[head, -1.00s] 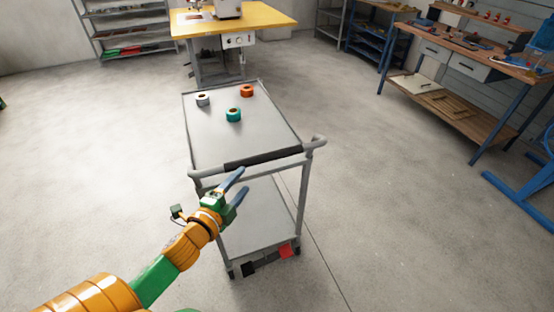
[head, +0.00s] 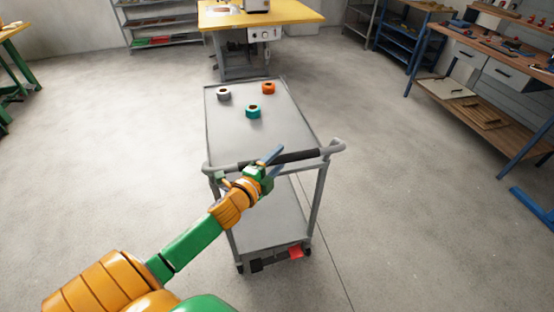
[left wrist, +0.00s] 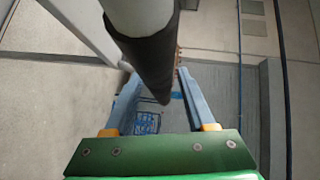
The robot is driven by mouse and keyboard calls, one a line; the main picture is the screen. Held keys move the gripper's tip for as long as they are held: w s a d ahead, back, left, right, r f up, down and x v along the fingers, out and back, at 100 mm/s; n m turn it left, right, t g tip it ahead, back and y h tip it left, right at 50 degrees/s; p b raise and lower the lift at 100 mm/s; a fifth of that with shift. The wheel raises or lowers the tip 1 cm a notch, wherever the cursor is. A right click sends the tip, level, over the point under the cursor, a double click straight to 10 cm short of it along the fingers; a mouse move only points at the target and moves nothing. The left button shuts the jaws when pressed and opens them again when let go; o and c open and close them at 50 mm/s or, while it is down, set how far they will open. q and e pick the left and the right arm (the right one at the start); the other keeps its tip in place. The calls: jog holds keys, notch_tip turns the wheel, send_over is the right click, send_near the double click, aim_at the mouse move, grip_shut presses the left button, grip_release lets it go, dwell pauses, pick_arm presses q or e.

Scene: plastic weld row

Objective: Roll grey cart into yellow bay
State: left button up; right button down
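The grey cart (head: 285,132) stands on the concrete floor in the middle of the head view, with an upper and a lower shelf. Its push handle (head: 298,156) with a black grip runs across its near end. In the left wrist view the dark grip (left wrist: 155,62) comes down between the two blue fingers of the gripper (left wrist: 158,105). The fingers stand apart, with gaps beside the grip. My right gripper is not in view. I see no yellow bay marking.
Grey, teal (head: 253,112) and orange (head: 268,88) rolls lie on the cart's top. A yellow-topped table (head: 300,17) with a machine stands just beyond the cart. A workbench (head: 500,67) is at right, shelving (head: 160,22) at the back left. Floor left of the cart is clear.

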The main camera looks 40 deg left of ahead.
pick_arm(q)
jog(key=shift+s, duration=0.1)
grip_shut()
dwell(1.1)
